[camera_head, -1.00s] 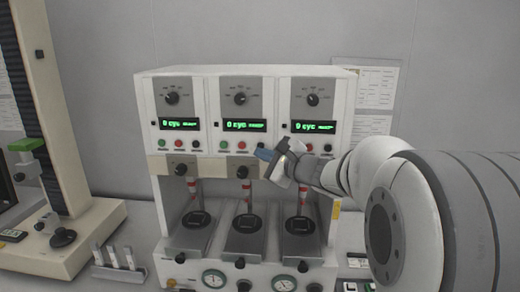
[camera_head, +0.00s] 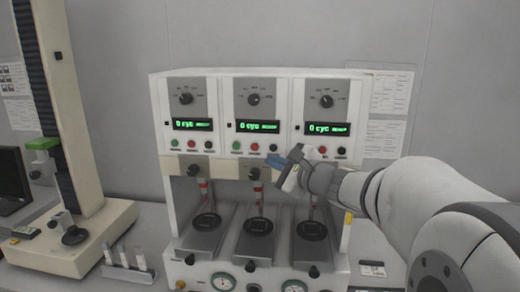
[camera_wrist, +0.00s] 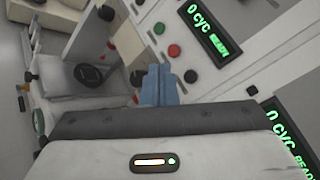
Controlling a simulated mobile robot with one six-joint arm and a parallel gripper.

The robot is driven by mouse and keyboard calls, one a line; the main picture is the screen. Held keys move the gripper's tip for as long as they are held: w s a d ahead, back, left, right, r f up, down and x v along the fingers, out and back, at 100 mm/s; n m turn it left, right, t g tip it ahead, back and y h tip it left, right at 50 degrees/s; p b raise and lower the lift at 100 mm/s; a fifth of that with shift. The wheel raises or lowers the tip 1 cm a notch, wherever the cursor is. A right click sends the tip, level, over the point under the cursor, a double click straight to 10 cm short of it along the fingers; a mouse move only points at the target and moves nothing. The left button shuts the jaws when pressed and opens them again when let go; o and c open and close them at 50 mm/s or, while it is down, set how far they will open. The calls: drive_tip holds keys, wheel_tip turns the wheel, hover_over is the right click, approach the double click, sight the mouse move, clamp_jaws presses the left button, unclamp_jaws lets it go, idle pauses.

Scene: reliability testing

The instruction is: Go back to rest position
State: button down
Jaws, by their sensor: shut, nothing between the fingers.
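My gripper (camera_head: 276,162) shows in the head view in front of the test machine, between the middle and right stations and just below their button rows. Its blue fingers are shut with nothing between them. In the wrist view the shut blue fingers (camera_wrist: 158,85) point toward the machine's panel. The white test machine (camera_head: 360,100) has three stations, each with a dial, a green display reading "0 cyc" and buttons. In the wrist view one display (camera_wrist: 212,30) reads "0 CYC READY". My arm reaches in from the right and hides part of the right station.
A tall column instrument (camera_head: 75,130) stands at the left on a beige base. A small rack with white tubes (camera_head: 128,258) sits on the bench between it and the machine. Paper sheets (camera_head: 392,92) hang on the wall behind. A dark monitor (camera_head: 12,180) is at the far left.

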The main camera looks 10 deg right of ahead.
drive_tip(key=shift+a, duration=0.1)
drive_tip(key=s+a+f+n+g, duration=0.8)
drive_tip(key=s+f+n, duration=0.3)
drive_tip(key=s, duration=0.2)
drive_tip(key=s+d+f+n+g+h, duration=0.2)
drive_tip(key=s+d+f+n+h, duration=0.2)
drive_tip(key=s, duration=0.2)
drive_tip(key=s+d+f+n+g+h, duration=0.2)
drive_tip(key=s+d+f+n+h, duration=0.1)
drive_tip(key=s, duration=0.4)
drive_tip(key=f+n+h, duration=0.1)
drive_tip(key=n, duration=0.1)
drive_tip(key=shift+d+f+n, duration=0.3)
drive_tip(key=shift+d+f, duration=0.05)
drive_tip(key=shift+f, duration=0.05)
drive_tip(key=shift+s, duration=0.1)
